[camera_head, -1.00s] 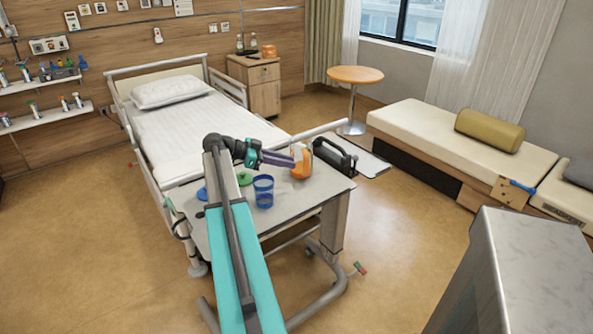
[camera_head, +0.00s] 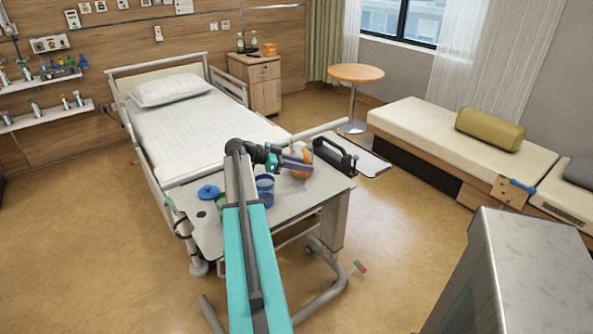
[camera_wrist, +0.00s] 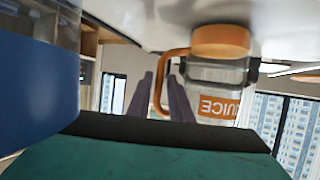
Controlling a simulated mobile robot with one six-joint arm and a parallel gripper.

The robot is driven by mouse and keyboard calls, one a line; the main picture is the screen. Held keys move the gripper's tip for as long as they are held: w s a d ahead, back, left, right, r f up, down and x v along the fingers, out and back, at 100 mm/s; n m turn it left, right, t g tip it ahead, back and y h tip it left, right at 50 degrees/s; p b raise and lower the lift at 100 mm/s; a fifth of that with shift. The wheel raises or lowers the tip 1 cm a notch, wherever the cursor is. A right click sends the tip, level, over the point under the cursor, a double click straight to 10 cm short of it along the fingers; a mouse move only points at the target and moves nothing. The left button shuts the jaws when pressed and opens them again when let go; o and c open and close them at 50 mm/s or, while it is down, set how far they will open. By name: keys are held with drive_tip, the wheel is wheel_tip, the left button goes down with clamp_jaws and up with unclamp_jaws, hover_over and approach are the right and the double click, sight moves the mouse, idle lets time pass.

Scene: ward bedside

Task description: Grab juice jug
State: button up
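The juice jug (camera_head: 304,173) stands on the overbed table, partly hidden behind my gripper (camera_head: 308,163) in the head view. In the wrist view the picture is upside down; the jug (camera_wrist: 214,75) is clear with an orange lid, an orange handle and an orange JUICE label. My gripper (camera_wrist: 160,98) has its two purple fingers apart, one on each side of the handle. Whether they touch it cannot be told.
A blue cup (camera_head: 265,190) stands close to my arm on the table (camera_head: 285,215); it looms at the left of the wrist view (camera_wrist: 35,85). A blue lid (camera_head: 208,192) and a green item (camera_head: 220,199) lie left. A dark carrier (camera_head: 335,156) is right of the jug.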

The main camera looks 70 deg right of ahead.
drive_tip(key=shift+p+x, duration=0.65)
drive_tip(key=shift+x, duration=1.85)
clamp_jaws()
